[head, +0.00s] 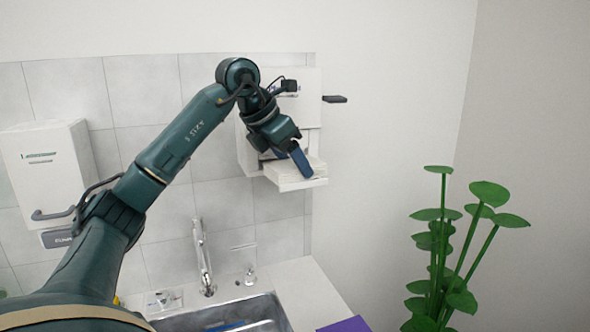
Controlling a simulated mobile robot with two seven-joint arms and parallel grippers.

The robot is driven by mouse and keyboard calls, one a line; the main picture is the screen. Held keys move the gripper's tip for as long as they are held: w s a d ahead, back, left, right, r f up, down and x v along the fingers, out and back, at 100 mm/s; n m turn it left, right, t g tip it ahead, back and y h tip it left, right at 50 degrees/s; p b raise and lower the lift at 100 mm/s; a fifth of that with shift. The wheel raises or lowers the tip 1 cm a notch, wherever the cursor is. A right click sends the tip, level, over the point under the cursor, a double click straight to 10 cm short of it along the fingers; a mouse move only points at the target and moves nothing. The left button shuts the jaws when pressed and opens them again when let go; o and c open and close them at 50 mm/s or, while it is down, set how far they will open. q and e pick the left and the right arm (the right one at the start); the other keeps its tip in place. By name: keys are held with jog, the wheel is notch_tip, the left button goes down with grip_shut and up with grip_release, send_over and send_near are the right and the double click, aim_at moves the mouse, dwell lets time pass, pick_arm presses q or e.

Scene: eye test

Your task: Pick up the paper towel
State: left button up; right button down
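A white dispenser (307,112) hangs on the tiled wall, with a stack of pale paper towel (315,163) on its open lower tray. My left gripper (291,160) reaches down in front of this tray, with a blue finger over the paper. The wrist and finger cover part of the dispenser opening and the stack. I cannot tell whether the finger touches the paper, or whether anything is between the fingers. My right gripper is not in view.
A metal sink (262,308) with a tap (203,258) is below, in a white counter (318,290). A soap dispenser (55,160) hangs at the left. A purple item (346,325) is at the bottom edge. A leafy plant (440,270) stands at the right.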

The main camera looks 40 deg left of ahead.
pick_arm(q)
jog(key=c, duration=0.3)
notch_tip(320, 180, up, 28)
jog(key=p, duration=0.3)
dwell(0.6)
